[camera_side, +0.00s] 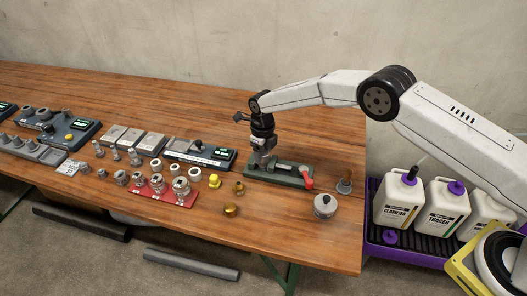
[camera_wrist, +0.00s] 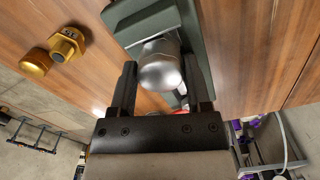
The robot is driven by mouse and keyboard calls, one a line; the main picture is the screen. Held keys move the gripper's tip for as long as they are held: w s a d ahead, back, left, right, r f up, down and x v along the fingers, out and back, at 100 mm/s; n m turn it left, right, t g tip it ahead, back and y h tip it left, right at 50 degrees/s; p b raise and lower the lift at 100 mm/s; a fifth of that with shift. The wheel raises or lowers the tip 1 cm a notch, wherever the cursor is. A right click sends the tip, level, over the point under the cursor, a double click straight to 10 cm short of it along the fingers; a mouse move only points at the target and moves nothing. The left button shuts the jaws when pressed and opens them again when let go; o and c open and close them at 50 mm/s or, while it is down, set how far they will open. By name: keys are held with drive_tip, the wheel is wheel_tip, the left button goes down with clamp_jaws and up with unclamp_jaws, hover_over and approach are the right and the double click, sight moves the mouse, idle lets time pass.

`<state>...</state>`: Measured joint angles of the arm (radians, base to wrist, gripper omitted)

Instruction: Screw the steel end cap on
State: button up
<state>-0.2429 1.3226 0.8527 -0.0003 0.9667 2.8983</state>
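The steel end cap (camera_wrist: 161,70) appears as a smooth, rounded silver piece in the middle of the wrist view. My gripper (camera_wrist: 160,66) has one finger on each side of it, close against its sides, and looks shut on it. In the side view my gripper (camera_side: 263,158) points down over the left part of the green fixture (camera_side: 284,173), which has a red handle (camera_side: 307,177). The fixture also shows in the wrist view (camera_wrist: 203,60). The thread, and how the cap sits on the part beneath it, are hidden.
A yellow-capped piece (camera_side: 214,181) and brass fittings (camera_side: 231,209) lie left of the fixture. A red tray (camera_side: 174,198) holds steel fittings. The table behind the fixture is clear.

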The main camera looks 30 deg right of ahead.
drive_tip(key=shift+o, duration=0.7)
drive_tip(key=shift+s+f, duration=0.1)
drive_tip(key=shift+f, duration=0.05)
drive_tip(key=shift+n, duration=0.3)
drive_tip(key=n, duration=0.3)
drive_tip(key=shift+n, duration=1.2)
drive_tip(key=shift+n, duration=3)
